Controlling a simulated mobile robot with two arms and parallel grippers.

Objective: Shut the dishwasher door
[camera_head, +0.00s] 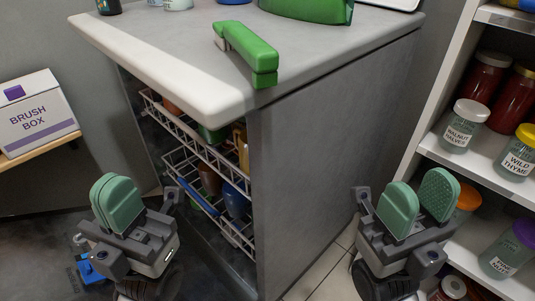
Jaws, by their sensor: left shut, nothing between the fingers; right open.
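The grey dishwasher (320,150) stands under a pale worktop. Its front is open on the left side, showing an upper rack (190,132) and a lower rack (175,170) holding dishes. A dark, flat surface (40,235) lies low at the left in front of the opening; I cannot tell whether it is the lowered door or the floor. My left gripper (117,202) is shut and empty, in front of the racks at the left. My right gripper (418,202) is open and empty, to the right of the dishwasher's side panel. Neither gripper visibly touches the dishwasher.
A green-handled object (246,52) lies over the worktop edge. A brush box (37,112) sits on a wooden ledge at the left. Shelves with jars (461,125) stand close at the right. A blue item (88,268) is low at the left, partly hidden.

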